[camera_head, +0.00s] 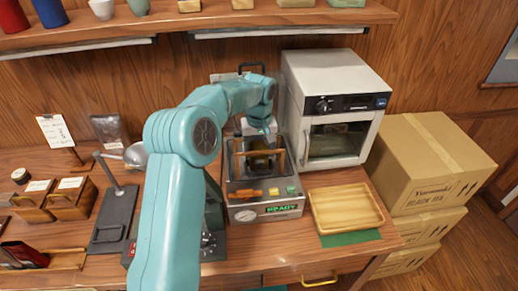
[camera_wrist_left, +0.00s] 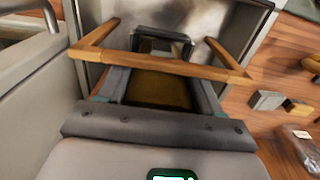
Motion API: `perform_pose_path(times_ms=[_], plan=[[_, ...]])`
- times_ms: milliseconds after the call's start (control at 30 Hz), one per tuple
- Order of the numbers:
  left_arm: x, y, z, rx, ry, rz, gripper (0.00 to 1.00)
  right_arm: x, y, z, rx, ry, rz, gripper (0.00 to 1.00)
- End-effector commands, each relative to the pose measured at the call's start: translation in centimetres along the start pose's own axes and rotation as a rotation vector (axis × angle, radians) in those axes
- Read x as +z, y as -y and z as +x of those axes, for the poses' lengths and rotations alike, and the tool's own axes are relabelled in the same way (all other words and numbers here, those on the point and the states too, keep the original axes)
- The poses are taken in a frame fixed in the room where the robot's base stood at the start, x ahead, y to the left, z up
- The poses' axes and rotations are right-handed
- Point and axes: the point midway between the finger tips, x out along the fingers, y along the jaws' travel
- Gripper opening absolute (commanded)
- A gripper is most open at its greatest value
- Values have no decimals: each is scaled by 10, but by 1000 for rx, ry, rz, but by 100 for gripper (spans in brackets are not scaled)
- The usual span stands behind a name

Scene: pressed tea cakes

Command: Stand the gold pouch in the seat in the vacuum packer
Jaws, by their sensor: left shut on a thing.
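The vacuum packer (camera_head: 240,205) stands on the bench with a green READY display. A wooden handle bar (camera_head: 258,154) spans its open top and also crosses the left wrist view (camera_wrist_left: 165,64). My left arm reaches over it, and my left gripper (camera_head: 259,143) points down into the packer, partly hidden by my wrist. In the left wrist view, the gripper's fingers (camera_wrist_left: 158,92) are shut on the gold pouch (camera_wrist_left: 160,86). A dark frame (camera_wrist_left: 163,37) shows beyond the pouch. I cannot tell whether the pouch touches the seat. My right gripper is out of view.
A white oven-like machine (camera_head: 335,75) stands close behind right. A wooden tray (camera_head: 345,207) lies on a green mat (camera_head: 350,238) to the right. Cardboard boxes (camera_head: 430,160) stand beyond it. Small wooden boxes (camera_head: 72,198) and a dark stand (camera_head: 115,215) are at left.

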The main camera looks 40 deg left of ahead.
Motion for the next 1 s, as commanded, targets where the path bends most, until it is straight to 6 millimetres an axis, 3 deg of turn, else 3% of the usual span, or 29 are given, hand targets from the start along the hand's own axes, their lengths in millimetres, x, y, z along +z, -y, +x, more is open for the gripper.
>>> perform_pose_path(times_ms=[467, 500, 567, 867, 1000], plan=[[0, 1, 3, 0, -1, 0, 37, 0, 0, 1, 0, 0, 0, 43], [0, 1, 3, 0, -1, 0, 75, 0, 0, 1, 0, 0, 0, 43], [0, 1, 3, 0, -1, 0, 95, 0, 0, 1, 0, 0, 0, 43], [0, 1, 2, 0, -1, 0, 95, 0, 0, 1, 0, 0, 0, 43], [0, 0, -11, 2, -4, 0, 95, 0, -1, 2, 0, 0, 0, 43]])
